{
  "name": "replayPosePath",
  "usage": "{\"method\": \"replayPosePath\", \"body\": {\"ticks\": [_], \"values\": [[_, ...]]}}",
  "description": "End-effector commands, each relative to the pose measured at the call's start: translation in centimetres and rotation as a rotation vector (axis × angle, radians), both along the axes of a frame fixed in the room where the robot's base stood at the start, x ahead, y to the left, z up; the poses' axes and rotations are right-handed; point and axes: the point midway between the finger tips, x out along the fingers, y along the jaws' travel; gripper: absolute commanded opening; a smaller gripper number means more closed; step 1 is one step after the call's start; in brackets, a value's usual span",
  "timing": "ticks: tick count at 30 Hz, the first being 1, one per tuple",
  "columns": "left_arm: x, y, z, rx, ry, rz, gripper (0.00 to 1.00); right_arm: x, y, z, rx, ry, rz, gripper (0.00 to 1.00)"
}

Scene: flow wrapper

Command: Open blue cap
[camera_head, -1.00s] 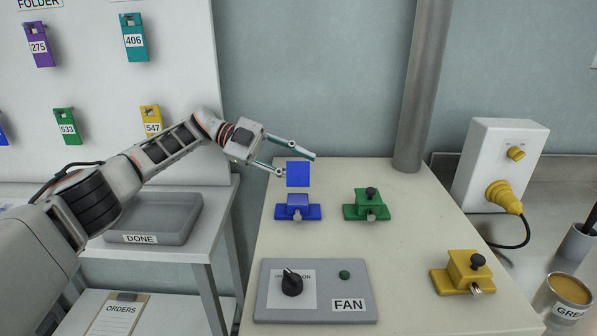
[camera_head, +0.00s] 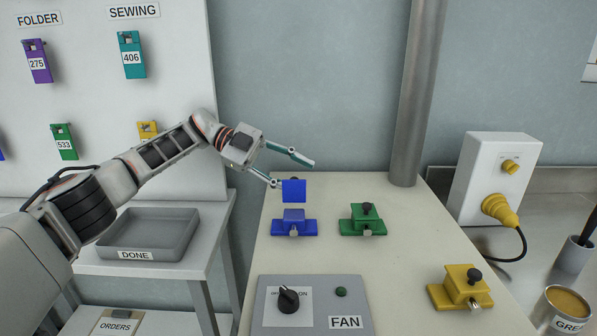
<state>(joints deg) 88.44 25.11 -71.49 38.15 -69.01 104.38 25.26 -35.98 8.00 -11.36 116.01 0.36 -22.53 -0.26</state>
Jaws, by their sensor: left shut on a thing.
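The blue cap (camera_head: 293,190) shows as a flat blue square standing upright above and behind its blue base block (camera_head: 294,228), with a dark knob just showing over its top edge. A small pale clasp sits at the front of the base. My left gripper (camera_head: 294,173) is at the cap's top, one finger by its upper left corner and the other reaching above it. It is shut on the blue cap, with its fingers well apart; the contact itself is partly hidden. My right gripper is not in view.
A green capped block (camera_head: 363,220) stands right of the blue one, a yellow one (camera_head: 461,290) nearer the front right. A FAN panel (camera_head: 313,310) with a black knob is in front. A metal pipe (camera_head: 418,95) rises at the back. A grey DONE tray (camera_head: 150,237) lies left.

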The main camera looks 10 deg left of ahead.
Motion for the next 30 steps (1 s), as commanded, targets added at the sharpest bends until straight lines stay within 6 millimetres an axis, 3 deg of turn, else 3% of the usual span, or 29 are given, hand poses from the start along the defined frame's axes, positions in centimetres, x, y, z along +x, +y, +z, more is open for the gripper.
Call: {"method": "replayPosePath", "body": {"ticks": [1,30], "values": [[0.0,0.8,2.8,-0.033,-0.01,0.006,0.3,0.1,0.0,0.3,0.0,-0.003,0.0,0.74],[-1.1,5.9,3.6,-0.022,-0.006,0.0,0.3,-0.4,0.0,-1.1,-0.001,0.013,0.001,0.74]]}}
